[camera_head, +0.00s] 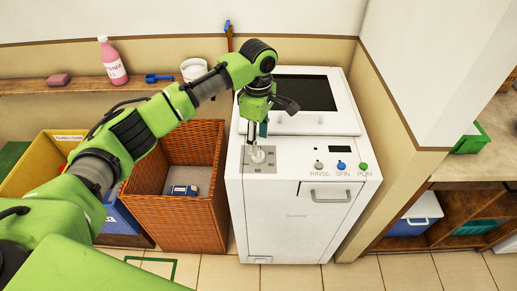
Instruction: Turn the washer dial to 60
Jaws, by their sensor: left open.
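The white washer (300,225) stands in the middle, against the wall. Its dial (258,156) is a small pale knob on a grey panel at the top left, with number marks around it; 60 is printed at the front of the panel. My left gripper (257,145) points down right above the dial, open, with its fingertips at or close to the knob. I cannot tell whether they touch it. The knob is partly hidden, so its exact setting is unclear. My right gripper is not in view.
A brown wicker basket (175,220) stands close to the washer's left. A wooden shelf (60,86) behind holds a pink bottle (112,62). A wall pillar (420,80) rises on the right.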

